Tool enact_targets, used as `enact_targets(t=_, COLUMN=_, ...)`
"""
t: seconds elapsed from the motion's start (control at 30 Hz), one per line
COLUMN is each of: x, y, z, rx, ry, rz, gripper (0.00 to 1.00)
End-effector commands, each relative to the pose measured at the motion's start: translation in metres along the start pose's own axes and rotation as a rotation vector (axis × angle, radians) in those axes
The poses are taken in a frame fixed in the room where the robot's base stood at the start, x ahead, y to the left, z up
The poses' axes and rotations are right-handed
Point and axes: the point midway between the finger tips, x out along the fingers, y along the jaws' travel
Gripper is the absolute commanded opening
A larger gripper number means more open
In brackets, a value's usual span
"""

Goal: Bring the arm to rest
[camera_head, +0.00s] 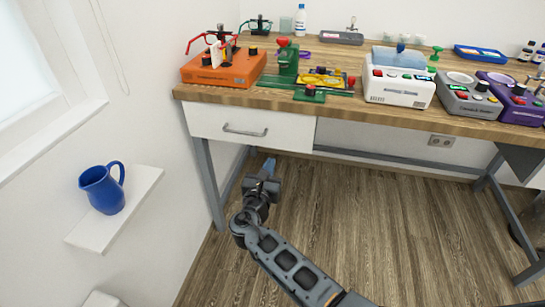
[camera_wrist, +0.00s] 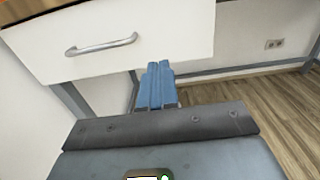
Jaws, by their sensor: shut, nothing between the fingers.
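My gripper (camera_head: 268,166) is at the end of my arm, low in front of the table and just below its drawer (camera_head: 247,127) in the head view. In the wrist view the blue fingers of my gripper (camera_wrist: 157,72) are together with nothing between them. The drawer front (camera_wrist: 120,42) with its metal handle shows beyond them in that view. The fingers look apart from the drawer and the table leg, though the exact gap is hard to tell. My arm reaches up from the bottom of the head view over the wooden floor.
The wooden table (camera_head: 360,115) holds an orange device (camera_head: 225,70), a green device (camera_head: 288,62), a white device (camera_head: 400,85), a grey device (camera_head: 467,97) and a purple device (camera_head: 515,100). A blue jug (camera_head: 103,190) stands on a white wall shelf (camera_head: 140,190) at left. The floor (camera_head: 370,220) is clear.

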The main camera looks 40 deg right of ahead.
Motion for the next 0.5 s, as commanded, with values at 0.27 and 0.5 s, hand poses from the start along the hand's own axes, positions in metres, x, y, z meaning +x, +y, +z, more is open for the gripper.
enact_targets(t=0.27, x=-0.007, y=0.0, z=0.0, rx=-0.001, ry=0.0, rz=0.0, gripper=0.0)
enact_targets(t=0.5, x=-0.03, y=-0.018, z=-0.032, rx=0.103, ry=0.092, rz=0.04, gripper=0.0)
